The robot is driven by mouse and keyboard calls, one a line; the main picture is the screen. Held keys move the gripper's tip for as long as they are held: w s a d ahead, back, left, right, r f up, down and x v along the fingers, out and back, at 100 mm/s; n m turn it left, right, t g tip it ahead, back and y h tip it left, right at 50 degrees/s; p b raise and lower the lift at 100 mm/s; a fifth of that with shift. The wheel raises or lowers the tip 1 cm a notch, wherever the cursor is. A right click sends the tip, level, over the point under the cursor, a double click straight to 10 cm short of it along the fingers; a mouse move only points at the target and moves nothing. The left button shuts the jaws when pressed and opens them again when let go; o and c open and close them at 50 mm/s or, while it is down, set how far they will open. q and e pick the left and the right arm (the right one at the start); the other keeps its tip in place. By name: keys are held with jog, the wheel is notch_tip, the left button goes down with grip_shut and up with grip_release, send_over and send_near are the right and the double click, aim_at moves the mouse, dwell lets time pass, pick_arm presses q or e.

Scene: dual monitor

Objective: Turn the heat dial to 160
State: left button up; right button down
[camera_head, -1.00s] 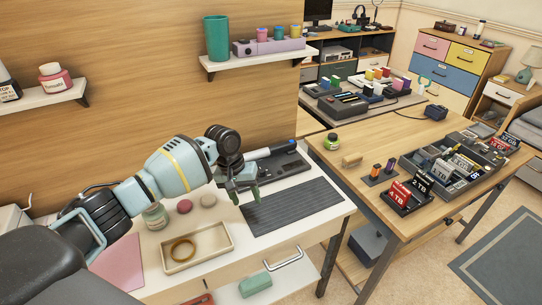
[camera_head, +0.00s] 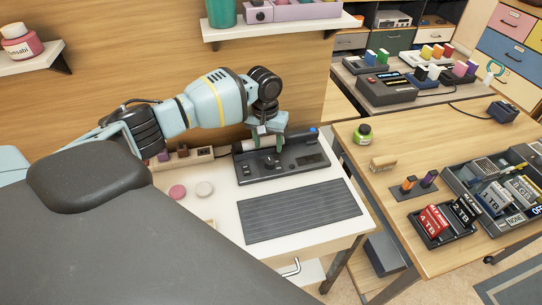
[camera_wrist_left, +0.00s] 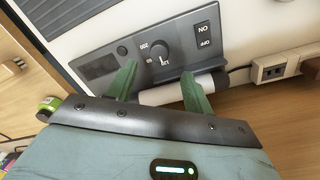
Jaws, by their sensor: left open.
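The heat dial is a dark round knob (camera_wrist_left: 158,50) on a dark grey control unit (camera_head: 300,168) at the back of the white desk; the head view also shows the knob (camera_head: 270,161). Small numbers ring the knob, but its setting cannot be read clearly. An ON/OFF switch (camera_wrist_left: 204,40) sits beside it. My left gripper (camera_head: 268,137) is over the unit's back edge, its green fingers (camera_wrist_left: 160,86) open and apart, pointing towards the panel. The knob lies just beyond the fingertips, not gripped. A white cylinder (camera_wrist_left: 178,93) shows between the fingers. My right gripper is not in view.
A dark ribbed mat (camera_head: 300,210) lies in front of the unit. Pink (camera_head: 177,191) and pale (camera_head: 204,189) round pieces lie to the left. A shelf (camera_head: 280,26) hangs above the arm. A wooden table (camera_head: 420,220) with drives stands at right.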

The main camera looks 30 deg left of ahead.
aim_at(270, 161)
pick_arm(q)
notch_tip(270, 161, down, 5)
jog(key=shift+w+d+f+b, duration=0.1)
jog(key=shift+f+b, duration=0.1)
jog(key=shift+b, duration=0.1)
jog(key=shift+f, duration=0.85)
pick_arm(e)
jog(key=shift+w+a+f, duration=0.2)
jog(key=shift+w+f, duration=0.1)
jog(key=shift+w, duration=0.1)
pick_arm(q)
jog(key=c, duration=1)
jog(key=shift+o, duration=0.2)
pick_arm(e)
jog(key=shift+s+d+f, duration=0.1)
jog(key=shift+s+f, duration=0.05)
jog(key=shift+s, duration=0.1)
